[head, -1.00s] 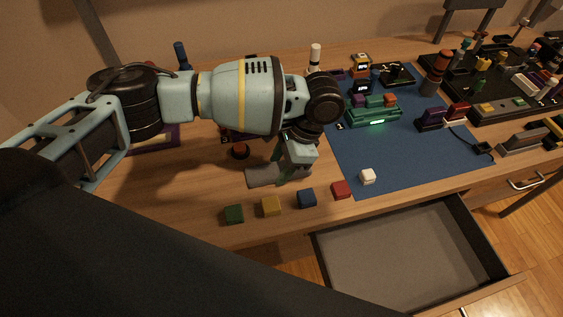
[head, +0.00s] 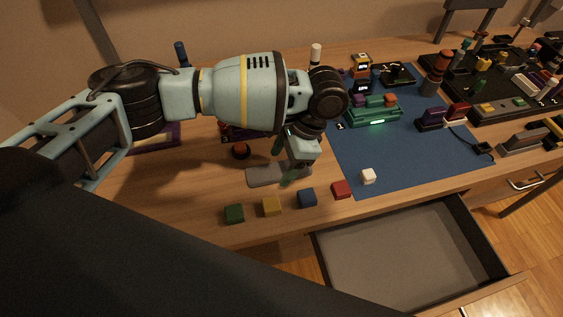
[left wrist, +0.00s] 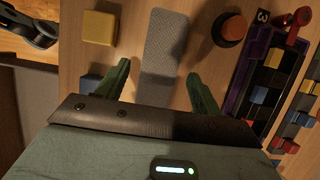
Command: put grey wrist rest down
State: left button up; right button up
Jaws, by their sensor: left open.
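The grey wrist rest (head: 264,174) is a flat bar lying on the wooden table, left of the blue mat. It also shows in the left wrist view (left wrist: 166,45), running between my fingers. My left gripper (head: 287,165) is over the right end of the rest. In the left wrist view its two green fingers (left wrist: 163,88) are spread apart, one on each side of the rest, with clear gaps and nothing held. The right end of the rest is partly hidden by the gripper in the head view. My right gripper is not in view.
A red-topped round knob (head: 241,151) stands behind the rest. An open drawer (head: 400,255) juts out below the table.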

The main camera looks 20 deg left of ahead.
pick_arm(q)
jog(key=v, duration=1.1)
jog(key=shift+p, duration=0.45)
